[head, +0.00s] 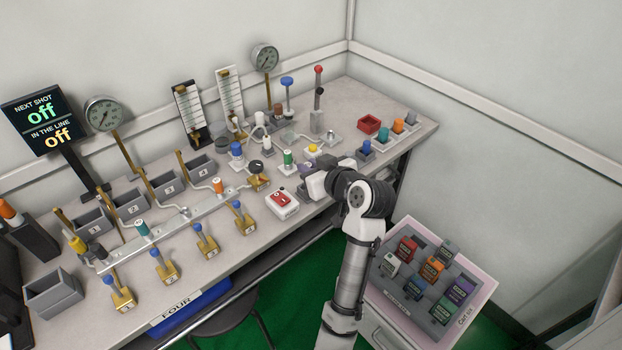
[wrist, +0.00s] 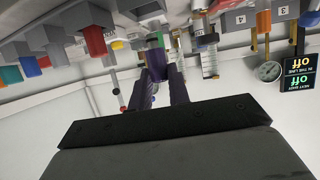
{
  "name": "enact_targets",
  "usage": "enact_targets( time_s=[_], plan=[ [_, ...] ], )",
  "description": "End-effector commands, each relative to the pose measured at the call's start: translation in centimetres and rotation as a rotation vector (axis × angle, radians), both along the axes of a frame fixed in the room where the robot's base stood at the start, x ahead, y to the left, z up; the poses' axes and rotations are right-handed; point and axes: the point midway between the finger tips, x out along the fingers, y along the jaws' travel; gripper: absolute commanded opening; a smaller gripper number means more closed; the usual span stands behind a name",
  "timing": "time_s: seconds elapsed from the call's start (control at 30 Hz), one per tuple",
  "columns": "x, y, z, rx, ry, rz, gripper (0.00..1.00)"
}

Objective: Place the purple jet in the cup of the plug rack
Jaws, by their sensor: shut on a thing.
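My gripper (head: 306,181) is over the front edge of the bench, right of a white box with a red top. In the head view, a small purple patch (head: 305,168) shows at its fingertips. In the wrist view, the gripper (wrist: 161,78) is shut on a purple piece (wrist: 155,60), which looks like the purple jet; the fingers cover much of it. I cannot tell whether it touches anything below.
The white box with a red top (head: 282,205) is close to the gripper's left. A yellow-topped piece (head: 312,149) and a green one (head: 288,158) stand just behind. A red open box (head: 369,124) is farther back right. A cart (head: 480,282) with coloured blocks stands below the bench.

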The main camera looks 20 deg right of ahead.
Motion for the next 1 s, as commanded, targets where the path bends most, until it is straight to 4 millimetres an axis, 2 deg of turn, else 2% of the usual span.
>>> enact_targets(
  time_s=[0.17, 0.33, 0.73, 0.77, 0.8, 0.9, 1.0],
  plan=[
    [-0.1, 0.0, -1.4, 0.002, 0.001, -0.001, 0.0],
    [-0.1, 0.0, -3.8, 0.002, 0.004, 0.0, 0.0],
    [0.0, 0.0, -4.5, 0.0, 0.0, 0.0, 0.0],
    [0.0, 0.0, -4.5, 0.0, 0.0, 0.0, 0.19],
    [0.0, 0.0, -4.4, 0.0, 0.0, 0.0, 0.24],
    [0.0, 0.0, -4.4, 0.0, 0.0, 0.0, 0.38],
    [0.0, 0.0, -4.4, 0.0, 0.0, 0.0, 0.4]
  ],
)
